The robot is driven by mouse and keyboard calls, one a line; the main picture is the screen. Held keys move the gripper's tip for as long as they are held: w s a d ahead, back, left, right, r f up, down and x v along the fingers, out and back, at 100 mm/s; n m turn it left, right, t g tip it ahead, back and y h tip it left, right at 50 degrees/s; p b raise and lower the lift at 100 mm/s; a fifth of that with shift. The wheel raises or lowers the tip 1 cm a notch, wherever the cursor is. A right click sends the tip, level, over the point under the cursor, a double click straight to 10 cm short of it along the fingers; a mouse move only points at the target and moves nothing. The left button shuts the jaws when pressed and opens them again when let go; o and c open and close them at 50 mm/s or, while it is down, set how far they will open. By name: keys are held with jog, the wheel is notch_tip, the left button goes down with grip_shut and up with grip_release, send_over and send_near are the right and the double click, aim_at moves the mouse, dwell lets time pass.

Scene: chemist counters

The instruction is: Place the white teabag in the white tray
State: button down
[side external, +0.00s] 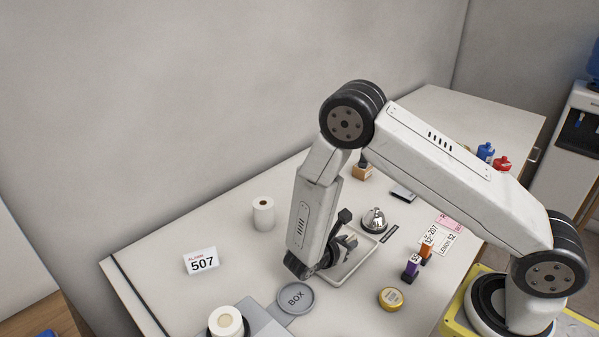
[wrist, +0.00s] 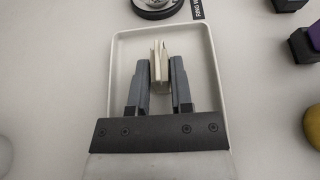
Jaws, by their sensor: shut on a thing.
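My gripper (wrist: 159,88) is shut on the white teabag (wrist: 159,66), a small cream-white upright piece between the two grey fingers. The white tray (wrist: 214,92) is a shallow rectangle lying below the gripper, and the teabag appears within its outline in the wrist view. In the side external view the tray (side external: 358,262) lies on the counter, partly hidden by my gripper (side external: 345,245). Whether the teabag touches the tray floor cannot be told.
A silver bell (side external: 375,219) stands just behind the tray. Purple and orange bottles (side external: 412,265) and a yellow round tin (side external: 391,298) are to its right. A grey round BOX plate (side external: 295,298) is front left.

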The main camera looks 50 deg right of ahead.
jog(key=shift+f, duration=0.15)
jog(key=c, duration=0.5)
grip_release()
jog(key=shift+a+r, duration=0.15)
jog(key=shift+r, duration=0.1)
jog(key=v, duration=1.1)
jog(key=shift+a+r, duration=0.1)
jog(key=shift+a, duration=0.25)
